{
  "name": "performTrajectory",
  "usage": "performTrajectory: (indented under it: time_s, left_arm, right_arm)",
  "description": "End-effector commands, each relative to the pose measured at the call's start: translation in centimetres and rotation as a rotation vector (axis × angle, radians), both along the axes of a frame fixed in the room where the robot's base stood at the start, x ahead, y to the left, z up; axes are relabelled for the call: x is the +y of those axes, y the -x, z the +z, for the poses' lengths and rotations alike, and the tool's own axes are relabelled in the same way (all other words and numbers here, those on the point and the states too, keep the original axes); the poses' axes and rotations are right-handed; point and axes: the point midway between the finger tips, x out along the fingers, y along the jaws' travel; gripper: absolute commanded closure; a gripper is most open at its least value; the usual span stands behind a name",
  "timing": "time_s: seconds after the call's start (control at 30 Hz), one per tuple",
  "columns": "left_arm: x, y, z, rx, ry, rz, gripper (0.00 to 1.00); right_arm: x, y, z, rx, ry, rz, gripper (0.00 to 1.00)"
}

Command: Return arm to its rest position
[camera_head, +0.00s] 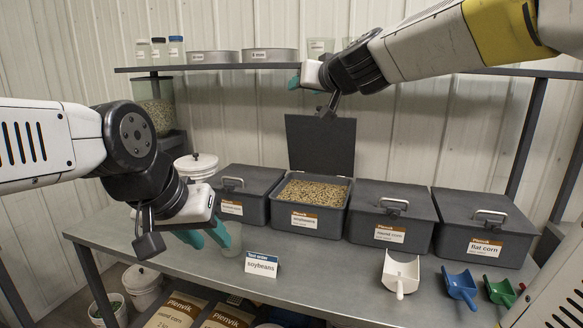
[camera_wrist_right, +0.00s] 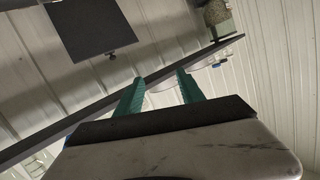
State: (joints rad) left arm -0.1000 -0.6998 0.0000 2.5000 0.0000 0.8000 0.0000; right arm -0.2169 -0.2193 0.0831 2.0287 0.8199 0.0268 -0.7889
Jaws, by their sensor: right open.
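My right gripper (camera_head: 296,82) is raised at shelf height above the open bin, with teal fingers. In the right wrist view its fingers (camera_wrist_right: 162,82) are apart with nothing between them. The lid also shows in the right wrist view (camera_wrist_right: 90,30).
The shelf (camera_head: 240,67) carries jars and round pans near my right gripper. Closed bins (camera_head: 390,214) line the bench (camera_head: 330,283). A "soybeans" order card (camera_head: 261,264) stands in front, with white (camera_head: 401,272), blue (camera_head: 461,286) and green (camera_head: 499,290) scoops at right.

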Motion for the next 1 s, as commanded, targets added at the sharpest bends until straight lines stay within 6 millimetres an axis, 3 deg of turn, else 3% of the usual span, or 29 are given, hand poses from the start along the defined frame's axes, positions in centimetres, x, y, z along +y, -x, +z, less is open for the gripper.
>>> performTrajectory:
  time_s: [0.03,0.1,0.3,0.5,0.67,1.0]
  left_arm:
    - [0.0,0.0,0.0,0.0,0.0,0.0,0.64]
    - [0.0,0.0,0.0,0.0,0.0,0.0,0.64]
    - [0.0,0.0,0.0,0.0,0.0,0.0,0.64]
    - [0.0,0.0,0.0,0.0,0.0,0.0,0.64]
    - [0.0,0.0,0.0,0.0,0.0,0.0,0.64]
    - [0.0,0.0,0.0,0.0,0.0,0.0,0.64]
  right_arm:
    - [-0.8,3.4,-2.2,0.067,0.016,0.042,0.54]
    - [-1.6,7.4,-5.8,0.182,0.038,0.081,0.54]
    - [-5.7,17.7,-15.5,0.506,0.109,0.061,0.54]
    - [-9.5,24.2,-21.4,0.716,0.158,-0.034,0.54]
    - [-10.7,26.0,-22.9,0.775,0.173,-0.07,0.54]
    - [-10.7,26.0,-22.9,0.776,0.173,-0.071,0.54]
